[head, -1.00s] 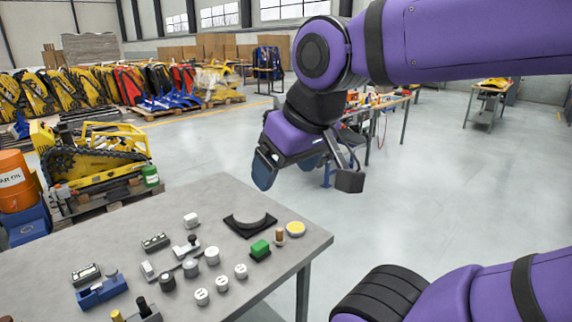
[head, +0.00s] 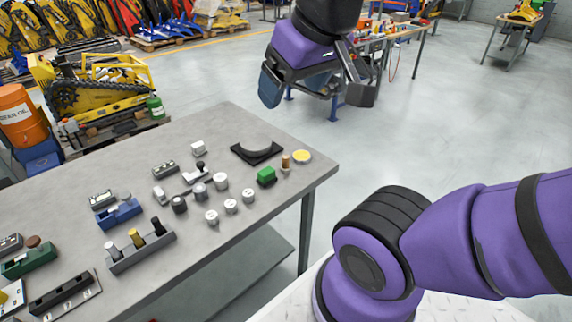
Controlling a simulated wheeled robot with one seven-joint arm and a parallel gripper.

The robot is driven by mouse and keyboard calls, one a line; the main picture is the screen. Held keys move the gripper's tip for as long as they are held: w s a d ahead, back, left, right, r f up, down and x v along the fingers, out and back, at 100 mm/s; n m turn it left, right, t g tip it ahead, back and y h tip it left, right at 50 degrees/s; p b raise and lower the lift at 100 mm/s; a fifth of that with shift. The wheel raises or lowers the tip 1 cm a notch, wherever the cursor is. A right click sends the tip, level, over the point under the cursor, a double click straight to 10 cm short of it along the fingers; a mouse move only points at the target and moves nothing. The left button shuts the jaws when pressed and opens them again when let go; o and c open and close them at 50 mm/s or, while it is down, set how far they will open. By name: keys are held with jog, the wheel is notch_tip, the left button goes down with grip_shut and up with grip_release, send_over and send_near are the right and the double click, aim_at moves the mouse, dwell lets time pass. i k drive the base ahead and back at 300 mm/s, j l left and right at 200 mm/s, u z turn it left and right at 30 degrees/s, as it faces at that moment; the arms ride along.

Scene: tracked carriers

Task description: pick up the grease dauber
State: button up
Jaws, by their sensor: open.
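The grease dauber (head: 286,161) appears to be the small upright piece with a brown top and a pale base near the table's right corner. It stands just left of a round tin with yellow contents (head: 302,156). My gripper (head: 318,88) is open and empty, with its two fingers spread apart. It hangs in the air up and to the right of the dauber in the picture, well clear of it. Nothing hides the dauber.
Several grey and white knobs stand further left, with a peg rack (head: 140,248) nearer. Open floor lies right of the table.

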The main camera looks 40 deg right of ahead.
aim_at(285, 167)
jog(key=i+l+z, duration=0.1)
jog(key=z, duration=0.25)
jog(key=i+l+z, duration=0.1)
jog(key=z, duration=0.25)
jog(key=i+l+z, duration=0.15)
jog(key=z, duration=0.2)
